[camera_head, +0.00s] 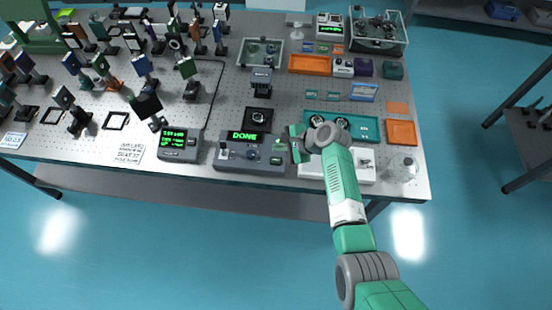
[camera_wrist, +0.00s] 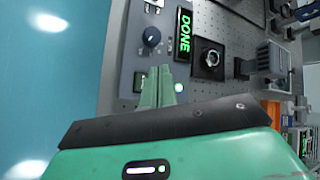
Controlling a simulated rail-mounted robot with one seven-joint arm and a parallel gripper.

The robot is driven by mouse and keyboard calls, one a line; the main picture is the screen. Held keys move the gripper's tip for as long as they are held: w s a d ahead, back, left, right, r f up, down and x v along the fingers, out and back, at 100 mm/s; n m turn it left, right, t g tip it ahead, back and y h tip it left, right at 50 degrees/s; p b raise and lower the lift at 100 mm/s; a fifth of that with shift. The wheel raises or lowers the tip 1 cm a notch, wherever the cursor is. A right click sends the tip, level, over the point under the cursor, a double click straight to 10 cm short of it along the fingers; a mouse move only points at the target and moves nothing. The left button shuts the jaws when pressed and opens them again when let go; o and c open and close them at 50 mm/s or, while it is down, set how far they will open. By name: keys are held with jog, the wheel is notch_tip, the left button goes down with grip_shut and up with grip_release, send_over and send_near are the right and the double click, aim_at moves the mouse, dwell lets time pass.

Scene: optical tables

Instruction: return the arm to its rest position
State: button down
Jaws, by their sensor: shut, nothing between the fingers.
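My gripper (camera_head: 296,143) is at the end of my green and white arm, which reaches over the front edge of the optical table (camera_head: 230,104). In the wrist view, its two green fingers (camera_wrist: 161,88) are together with nothing between them. They are close to a grey control box (camera_head: 248,158) whose screen reads "DONE" in green. The box also shows in the wrist view (camera_wrist: 152,62), with a dark knob and a lit green button. Whether the fingertips touch the box cannot be told.
A second box with a green display (camera_head: 179,144) stands to the left. A teal tray (camera_head: 366,126) and a white device (camera_head: 364,178) lie by my wrist, with a clear glass vessel (camera_head: 403,169) at right. Many optic mounts fill the left. Open floor lies in front.

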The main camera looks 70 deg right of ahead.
dwell(0.5)
jog(key=w+a+r+n+t+h, duration=0.1)
jog(key=w+a+r+n+t, duration=0.1)
jog(key=w+a+r+n, duration=0.6)
jog(key=w+a+r+n+t+h, duration=0.1)
jog(key=w+a+r, duration=0.3)
jog(key=r, duration=0.9)
jog(key=w+a+r+n+t+h, duration=0.1)
jog(key=w+a+r+n+t, duration=0.1)
jog(key=w+a+r+n, duration=0.5)
jog(key=a+r+n+t, duration=0.2)
jog(key=a+r, duration=0.4)
jog(key=r, duration=0.4)
jog(key=a+r+n+t, duration=0.3)
jog(key=a+r, duration=0.4)
jog(key=r, duration=0.3)
jog(key=s+a+r+n+t+y, duration=0.3)
jog(key=s+a+r+n+t, duration=0.2)
jog(key=s+a+r, duration=0.8)
notch_tip(320, 180, up, 18)
jog(key=s+a+n+p, duration=0.1)
jog(key=a+p, duration=0.1)
jog(key=p, duration=1.2)
jog(key=shift+s+f+t+y, duration=0.15)
jog(key=shift+s+t+y, duration=0.15)
jog(key=shift+s+t, duration=0.1)
